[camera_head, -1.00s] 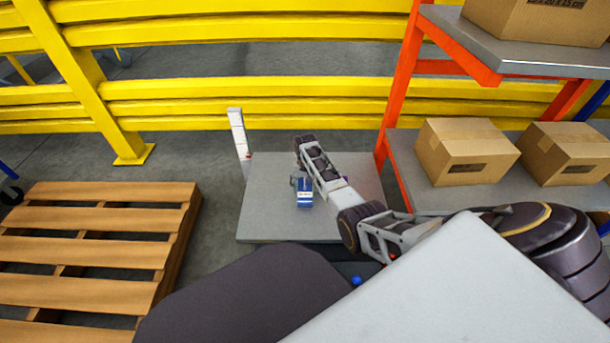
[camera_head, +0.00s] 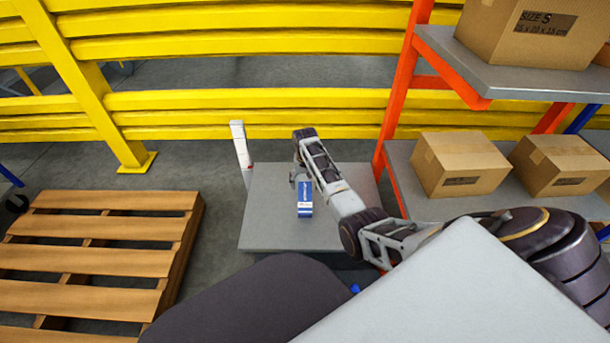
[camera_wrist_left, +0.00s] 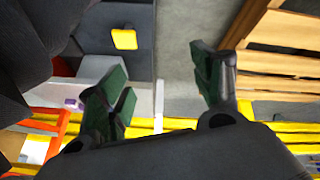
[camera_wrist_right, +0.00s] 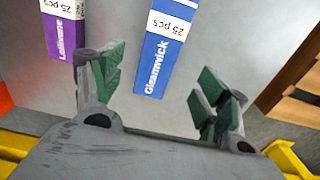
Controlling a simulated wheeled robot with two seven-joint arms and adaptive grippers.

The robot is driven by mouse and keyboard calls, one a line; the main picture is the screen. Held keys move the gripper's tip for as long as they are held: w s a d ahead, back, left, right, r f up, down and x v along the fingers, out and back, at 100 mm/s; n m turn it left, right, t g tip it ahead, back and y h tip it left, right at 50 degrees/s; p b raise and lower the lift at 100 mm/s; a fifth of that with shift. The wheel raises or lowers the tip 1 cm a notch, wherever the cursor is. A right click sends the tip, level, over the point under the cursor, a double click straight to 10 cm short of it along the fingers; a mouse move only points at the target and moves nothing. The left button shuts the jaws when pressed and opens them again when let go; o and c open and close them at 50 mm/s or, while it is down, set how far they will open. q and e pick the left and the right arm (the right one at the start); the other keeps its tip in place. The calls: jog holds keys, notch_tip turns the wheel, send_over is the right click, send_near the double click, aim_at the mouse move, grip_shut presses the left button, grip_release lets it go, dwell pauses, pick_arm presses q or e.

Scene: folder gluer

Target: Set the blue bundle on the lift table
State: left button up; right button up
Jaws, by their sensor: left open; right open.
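The blue bundle (camera_head: 304,198) lies on the grey top of the lift table (camera_head: 270,235), with a white label band. In the right wrist view the blue bundle (camera_wrist_right: 165,45) reads "Gleamwick", and its near end lies between and just beyond the spread fingers. My right gripper (camera_wrist_right: 158,88) is open and holds nothing; in the head view it shows small and partly hidden by its own wrist. My left gripper (camera_wrist_left: 160,88) is open and empty, away from the bundle, and is outside the head view.
A wooden pallet (camera_head: 95,240) is at the left. An orange-framed shelf with cardboard boxes (camera_head: 460,165) stands right. A white post (camera_head: 241,150) rises at the table's back-left corner; yellow rails (camera_head: 250,102) run behind.

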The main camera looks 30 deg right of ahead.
aim_at(307, 212)
pick_arm(q)
jog(key=shift+s+a+r+g+y+p, duration=0.1)
jog(key=shift+a+r+g+y+p, duration=0.15)
jog(key=shift+r, duration=0.5)
jog(key=shift+s+a+r+g+y+p, duration=0.15)
jog(key=shift+r+p, duration=0.15)
jog(key=shift+r, duration=0.45)
pick_arm(e)
jog(key=shift+r, duration=1.65)
jog(key=shift+s+f, duration=0.1)
jog(key=shift+f, duration=0.05)
